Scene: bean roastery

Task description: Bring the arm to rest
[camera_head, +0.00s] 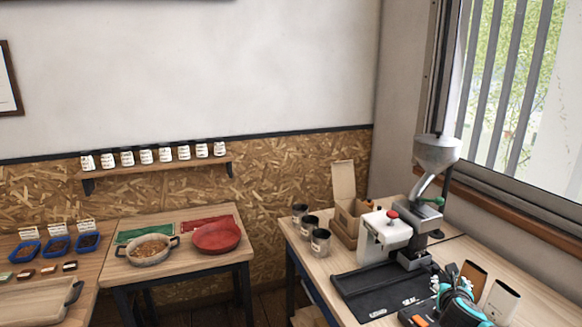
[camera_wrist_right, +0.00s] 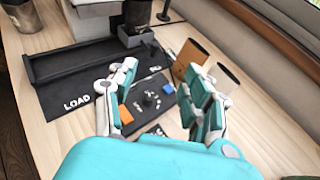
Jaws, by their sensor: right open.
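My right gripper (camera_head: 452,292) is at the lower right of the head view, above the worktable by the window. In the right wrist view my right gripper (camera_wrist_right: 163,78) has its two teal and white fingers spread apart, with nothing between them. The gripper hides part of the mat. My left gripper is not in view.
A white machine (camera_head: 384,236) with a metal hopper (camera_head: 437,152) stands behind the mat. Several dark cups (camera_head: 320,242) and a cardboard box (camera_head: 344,185) stand left of it. A side table holds a pan (camera_head: 149,250) and red dish (camera_head: 216,236).

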